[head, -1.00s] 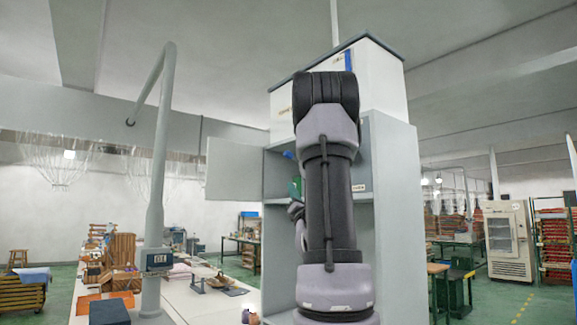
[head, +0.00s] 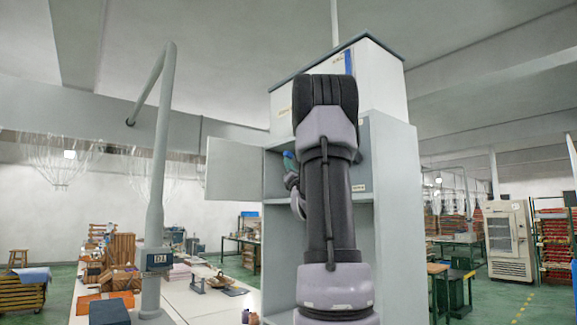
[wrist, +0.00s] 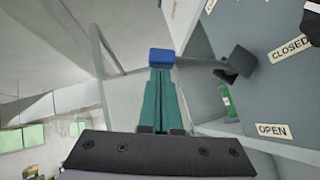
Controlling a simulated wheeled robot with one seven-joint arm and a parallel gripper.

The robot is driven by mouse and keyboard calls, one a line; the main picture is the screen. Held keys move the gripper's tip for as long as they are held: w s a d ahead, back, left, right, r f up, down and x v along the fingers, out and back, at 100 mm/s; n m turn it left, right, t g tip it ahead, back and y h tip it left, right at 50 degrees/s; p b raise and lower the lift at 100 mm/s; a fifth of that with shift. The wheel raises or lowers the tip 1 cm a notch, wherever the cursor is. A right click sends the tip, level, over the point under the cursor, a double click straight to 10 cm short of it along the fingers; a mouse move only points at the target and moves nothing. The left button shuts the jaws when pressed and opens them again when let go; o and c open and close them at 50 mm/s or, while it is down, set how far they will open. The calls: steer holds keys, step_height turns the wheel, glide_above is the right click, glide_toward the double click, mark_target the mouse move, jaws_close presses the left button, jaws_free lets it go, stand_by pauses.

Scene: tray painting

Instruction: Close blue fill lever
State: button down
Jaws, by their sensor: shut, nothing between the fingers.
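The blue fill lever's blue knob (wrist: 162,57) shows in the wrist view just past my fingertips. A grey bar (wrist: 202,62) runs from it to a black block (wrist: 236,64) at the panel. My gripper (wrist: 161,72) is shut, its teal fingers together, with their tips at the knob. They appear to touch it, but a small gap cannot be ruled out. In the head view the knob (head: 289,155) is a small blue patch in the cabinet, with my gripper (head: 290,165) just below it. My arm hides most of the lever there.
The grey cabinet (head: 399,200) has its door (head: 233,169) open to the left. A white tank (head: 385,80) stands on top. In the wrist view the panel bears a CLOSED label (wrist: 290,48) and an OPEN label (wrist: 271,130). A green cylinder (wrist: 227,101) is near the panel.

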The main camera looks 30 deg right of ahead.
mark_target(289, 153)
steer(key=shift+r+m+g+h, duration=0.55)
steer(key=shift+m+h, duration=0.2)
steer(key=shift+m, duration=0.3)
steer(key=shift+r+m+g+h, duration=0.55)
steer(key=shift+m+h, duration=0.25)
steer(key=shift+m, duration=0.2)
steer(key=shift+r+m+g+h, duration=0.55)
steer(key=shift+m+h, duration=0.2)
steer(key=shift+m, duration=0.3)
steer(key=shift+d+r+m+g+h, duration=0.4)
steer(key=shift+r+m+g, duration=0.15)
steer(key=shift+r+m, duration=0.25)
steer(key=shift+d+r+m+g+h, duration=0.4)
steer(key=shift+r+m+g, duration=0.1)
steer(key=shift+r+m, duration=0.25)
steer(key=shift+f, duration=0.2)
